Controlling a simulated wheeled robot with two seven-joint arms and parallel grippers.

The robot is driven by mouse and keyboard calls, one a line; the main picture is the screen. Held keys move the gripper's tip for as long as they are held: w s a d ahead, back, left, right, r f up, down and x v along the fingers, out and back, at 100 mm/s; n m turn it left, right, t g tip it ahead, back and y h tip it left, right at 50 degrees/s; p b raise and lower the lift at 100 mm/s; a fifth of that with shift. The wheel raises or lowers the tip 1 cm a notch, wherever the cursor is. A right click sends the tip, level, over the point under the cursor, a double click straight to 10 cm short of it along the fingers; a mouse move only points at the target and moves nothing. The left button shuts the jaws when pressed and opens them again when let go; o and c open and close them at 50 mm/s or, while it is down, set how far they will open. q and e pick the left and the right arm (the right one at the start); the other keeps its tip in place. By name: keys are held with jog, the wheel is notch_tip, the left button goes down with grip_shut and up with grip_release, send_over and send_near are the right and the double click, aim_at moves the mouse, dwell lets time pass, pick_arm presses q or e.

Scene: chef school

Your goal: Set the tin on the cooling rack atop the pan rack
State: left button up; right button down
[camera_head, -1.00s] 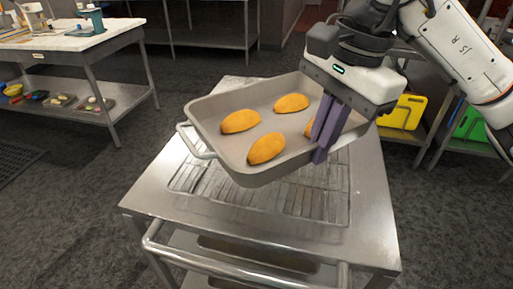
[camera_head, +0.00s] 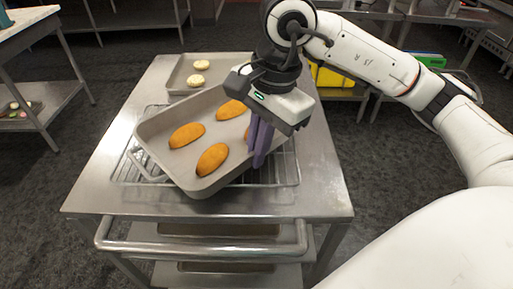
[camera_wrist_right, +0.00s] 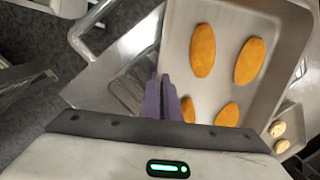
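The tin (camera_head: 222,163) is a grey rectangular pan with several orange-brown pastries in it. It also shows in the wrist view (camera_wrist_right: 218,80). My right gripper (camera_head: 258,155) has its purple fingers close together at the tin's right side, seemingly shut on its edge; the exact contact is hidden. The tin lies over the wire cooling rack (camera_head: 288,175), turned askew to it and covering most of it. I cannot tell whether the tin touches the wires. The cooling rack lies on the steel top of the pan rack (camera_head: 325,195). My left gripper is out of view.
A smaller tray (camera_head: 173,82) with pale round pieces sits at the back of the pan rack top, just behind the tin. A rail handle (camera_head: 200,247) runs along the front. Shelves with yellow (camera_head: 335,78) and green boards stand behind.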

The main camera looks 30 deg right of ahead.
jog(key=shift+w+r, duration=0.1)
jog(key=shift+r, duration=0.05)
jog(key=c, duration=2)
grip_release()
jog(key=r, duration=0.4)
jog(key=s+d+r, duration=0.1)
jog(key=r, duration=0.3)
jog(key=r+p, duration=0.1)
jog(key=r, duration=0.2)
jog(key=shift+s+d+r, duration=0.15)
jog(key=shift+s+r, duration=0.05)
jog(key=shift+r, duration=0.2)
